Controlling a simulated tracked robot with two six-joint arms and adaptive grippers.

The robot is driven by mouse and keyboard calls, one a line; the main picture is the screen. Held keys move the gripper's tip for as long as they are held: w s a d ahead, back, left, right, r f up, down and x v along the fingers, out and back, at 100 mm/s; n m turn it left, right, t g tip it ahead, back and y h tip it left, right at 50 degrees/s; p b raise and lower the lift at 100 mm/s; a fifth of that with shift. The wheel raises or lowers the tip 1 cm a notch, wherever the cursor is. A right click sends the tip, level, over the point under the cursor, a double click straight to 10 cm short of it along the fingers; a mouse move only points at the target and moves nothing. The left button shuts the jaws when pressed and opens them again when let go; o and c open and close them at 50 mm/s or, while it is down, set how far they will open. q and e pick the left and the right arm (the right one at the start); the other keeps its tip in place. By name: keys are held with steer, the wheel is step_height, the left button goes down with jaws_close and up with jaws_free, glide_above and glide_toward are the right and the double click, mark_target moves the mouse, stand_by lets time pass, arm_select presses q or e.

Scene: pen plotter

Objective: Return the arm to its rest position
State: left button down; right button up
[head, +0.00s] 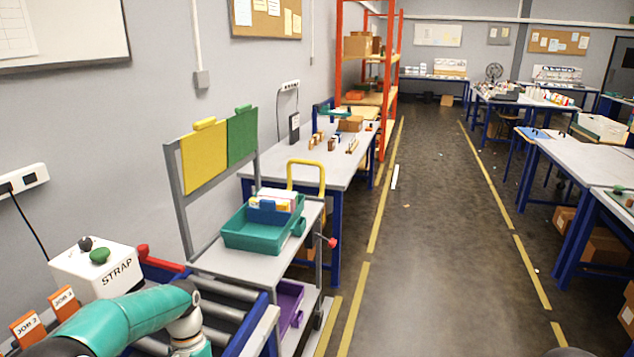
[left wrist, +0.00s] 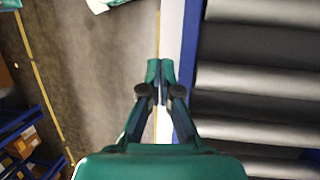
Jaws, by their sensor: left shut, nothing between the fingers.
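My left arm shows as teal and white links at the bottom left of the head view, bent over the roller conveyor; its gripper is below the frame there. In the left wrist view my left gripper (left wrist: 160,72) has its two teal fingers together with nothing between them. The fingertips show against the conveyor's pale and blue side rail (left wrist: 190,45), with the grey rollers (left wrist: 255,75) to the right and the floor to the left. The height of the fingers above the rail cannot be told. My right gripper is in neither view.
A white STRAP box (head: 97,272) with a green button stands by the roller conveyor (head: 215,312). Beyond it is a cart (head: 225,264) with a teal bin (head: 252,238) and yellow and green panels. A workbench (head: 325,168) stands behind. The aisle floor (head: 440,240) is mostly clear.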

arm_select(q)
steer(key=s+d+f+n+t+h, duration=0.1)
steer(key=s+d+f+n+t, duration=0.1)
steer(key=s+d+f, duration=0.4)
steer(key=s+d+f+n+t+h, duration=0.2)
steer(key=s+d+f, duration=0.4)
steer(key=s+f, duration=0.5)
steer(key=shift+s+d+n, duration=0.2)
steer(key=shift+s+n, duration=0.7)
steer(key=shift+s, duration=1.4)
steer(key=shift+f, duration=0.15)
